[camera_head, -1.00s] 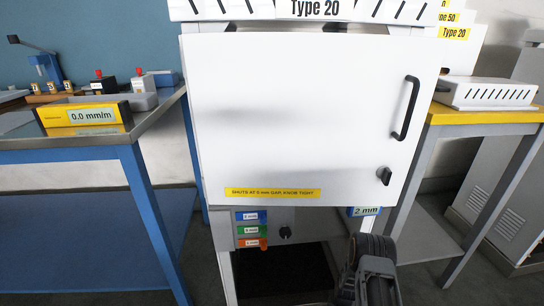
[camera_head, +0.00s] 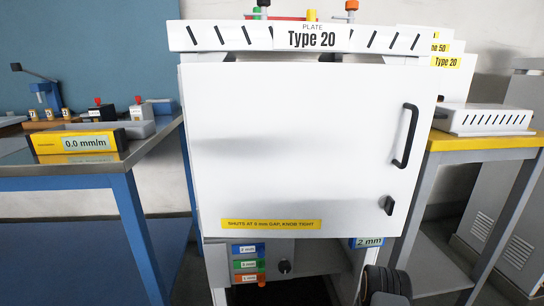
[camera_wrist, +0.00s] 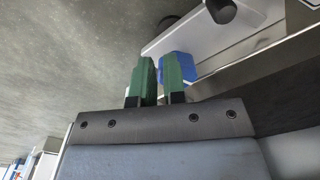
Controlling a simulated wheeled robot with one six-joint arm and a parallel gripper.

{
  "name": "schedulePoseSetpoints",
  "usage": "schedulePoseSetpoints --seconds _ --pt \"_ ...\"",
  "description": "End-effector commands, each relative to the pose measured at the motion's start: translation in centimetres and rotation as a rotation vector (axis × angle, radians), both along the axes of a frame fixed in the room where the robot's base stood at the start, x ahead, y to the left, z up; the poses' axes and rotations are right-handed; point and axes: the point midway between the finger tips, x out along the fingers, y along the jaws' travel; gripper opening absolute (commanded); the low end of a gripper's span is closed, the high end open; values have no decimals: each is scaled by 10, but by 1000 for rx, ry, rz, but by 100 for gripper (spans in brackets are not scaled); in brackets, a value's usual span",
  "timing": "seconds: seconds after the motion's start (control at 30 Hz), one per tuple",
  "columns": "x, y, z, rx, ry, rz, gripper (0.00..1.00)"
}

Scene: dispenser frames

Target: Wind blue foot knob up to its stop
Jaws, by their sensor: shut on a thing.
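The blue foot knob (camera_wrist: 186,66) shows in the wrist view at the base of a pale leg or panel, partly covered by the right green finger. My gripper (camera_wrist: 158,72) has its two green fingers close together and is shut on the blue knob. In the head view the knob and the fingers are hidden; only a dark part of my arm (camera_head: 385,284) shows at the bottom right. The white cabinet (camera_head: 300,145) has its door against its front. A gap display (camera_head: 367,242) under the door's right corner reads 2 mm.
A grey panel (camera_head: 305,255) under the door carries blue, green and orange labels and a black knob (camera_head: 284,267). A blue bench (camera_head: 70,181) with a 0.0 mm/m level (camera_head: 78,142) stands left. A yellow-edged table (camera_head: 485,140) stands close on the right.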

Motion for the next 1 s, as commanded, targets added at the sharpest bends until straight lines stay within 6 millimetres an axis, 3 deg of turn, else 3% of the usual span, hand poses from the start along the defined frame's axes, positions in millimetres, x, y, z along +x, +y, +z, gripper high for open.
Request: schedulePoseSetpoints --seconds 0.03,0.6,0.77,1.0 --pt "-11 1 -13 5 19 -7 0" --pt "-21 2 -11 9 27 -4 0" --pt "-22 2 -1 9 30 -4 0" --pt "-19 4 30 7 24 4 0"
